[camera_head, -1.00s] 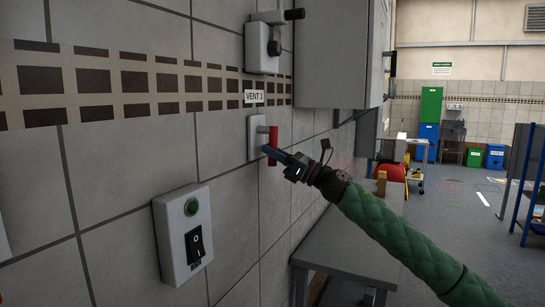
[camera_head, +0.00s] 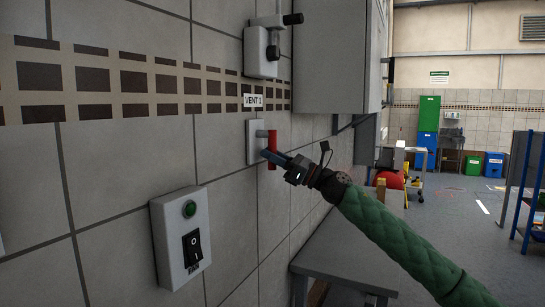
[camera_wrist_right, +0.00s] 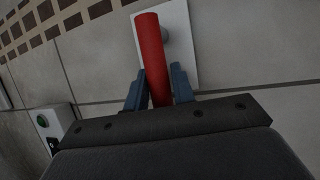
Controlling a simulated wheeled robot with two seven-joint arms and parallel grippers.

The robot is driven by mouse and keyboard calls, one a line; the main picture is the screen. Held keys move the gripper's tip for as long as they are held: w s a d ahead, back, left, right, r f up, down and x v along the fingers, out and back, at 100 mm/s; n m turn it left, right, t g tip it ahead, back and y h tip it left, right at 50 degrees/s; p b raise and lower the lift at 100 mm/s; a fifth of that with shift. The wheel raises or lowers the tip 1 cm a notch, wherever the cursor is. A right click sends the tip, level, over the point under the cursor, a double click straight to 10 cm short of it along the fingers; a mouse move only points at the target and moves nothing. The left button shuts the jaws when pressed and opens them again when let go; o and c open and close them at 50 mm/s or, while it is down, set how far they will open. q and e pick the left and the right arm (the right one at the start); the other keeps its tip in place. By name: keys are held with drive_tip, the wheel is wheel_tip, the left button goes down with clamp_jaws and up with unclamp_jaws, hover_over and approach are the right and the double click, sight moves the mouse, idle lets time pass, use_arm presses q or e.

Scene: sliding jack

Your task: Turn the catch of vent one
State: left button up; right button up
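The catch of vent one is a red bar handle (camera_head: 271,150) on a pale wall plate (camera_head: 253,139), under the VENT 1 label (camera_head: 254,100). The bar stands about upright in the head view. My right gripper (camera_head: 267,154) is at the bar's lower half. The bar's lower end is hidden behind the gripper body. My left gripper is not in view.
A switch box (camera_head: 184,238) with a green button and black rocker is on the wall at lower left. Another wall fitting (camera_head: 262,52) sits above the label. A grey cabinet (camera_head: 335,55) juts out above right, and a grey bench (camera_head: 345,262) stands below my right arm.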

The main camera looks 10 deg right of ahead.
drive_tip(key=shift+o, duration=1.4)
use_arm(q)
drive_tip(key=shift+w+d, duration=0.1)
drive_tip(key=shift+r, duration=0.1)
use_arm(e)
drive_tip(key=shift+d+f, duration=0.1)
use_arm(q)
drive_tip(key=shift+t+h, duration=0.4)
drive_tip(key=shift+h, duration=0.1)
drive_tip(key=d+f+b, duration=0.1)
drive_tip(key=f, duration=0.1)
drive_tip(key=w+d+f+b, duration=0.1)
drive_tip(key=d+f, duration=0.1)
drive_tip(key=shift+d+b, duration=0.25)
drive_tip(key=shift+b, duration=0.05)
use_arm(e)
drive_tip(key=v, duration=0.7)
drive_tip(key=shift+d, duration=0.25)
drive_tip(key=shift+s, duration=0.1)
